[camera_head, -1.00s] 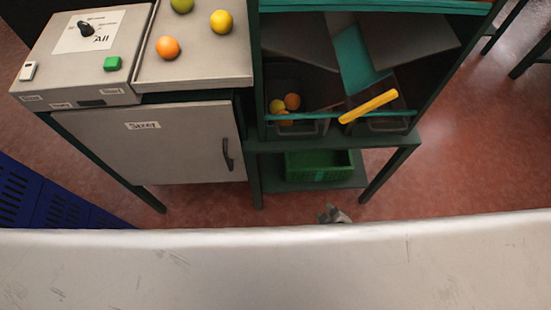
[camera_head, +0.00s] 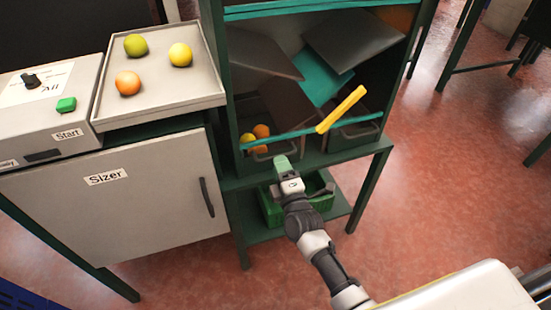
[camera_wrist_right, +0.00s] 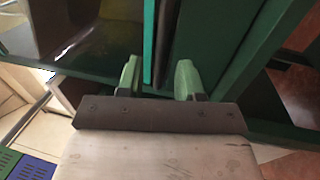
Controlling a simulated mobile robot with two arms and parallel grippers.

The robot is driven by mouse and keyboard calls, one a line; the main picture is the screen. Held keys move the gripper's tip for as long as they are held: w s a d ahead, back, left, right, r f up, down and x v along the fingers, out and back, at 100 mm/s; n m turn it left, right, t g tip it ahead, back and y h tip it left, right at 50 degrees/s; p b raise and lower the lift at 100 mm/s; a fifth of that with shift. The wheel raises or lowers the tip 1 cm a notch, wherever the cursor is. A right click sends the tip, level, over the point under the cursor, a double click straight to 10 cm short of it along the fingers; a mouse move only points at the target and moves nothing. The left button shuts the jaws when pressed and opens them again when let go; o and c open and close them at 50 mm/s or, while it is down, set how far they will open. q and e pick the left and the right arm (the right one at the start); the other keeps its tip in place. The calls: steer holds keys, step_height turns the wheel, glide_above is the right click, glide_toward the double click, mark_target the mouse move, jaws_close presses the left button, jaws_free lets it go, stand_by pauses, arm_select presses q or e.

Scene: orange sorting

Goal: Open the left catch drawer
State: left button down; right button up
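The left catch drawer (camera_head: 262,155) is a dark grey bin with a pull handle, low in the green cabinet. It looks closed, with a few oranges and a yellow fruit (camera_head: 247,138) inside. My right gripper (camera_head: 281,164) is in front of this drawer, near its handle, and hides part of its lower right front. I cannot tell whether they touch. In the right wrist view the two green fingertips (camera_wrist_right: 158,78) are apart, with nothing held; a teal edge and dark green frame show beyond them. My left gripper is not in view.
The right catch drawer (camera_head: 354,135) sits beside it, below a yellow bar (camera_head: 341,109). A green crate (camera_head: 318,195) stands on the shelf underneath. The sizer cabinet (camera_head: 120,205) is at left, with a fruit tray (camera_head: 160,85) on top.

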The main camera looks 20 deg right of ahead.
steer(key=shift+w+a+r, duration=0.1)
steer(key=shift+w+r, duration=0.05)
steer(key=shift+w, duration=0.8)
steer(key=shift+w+r, duration=0.15)
steer(key=shift+w, duration=0.75)
jaws_close()
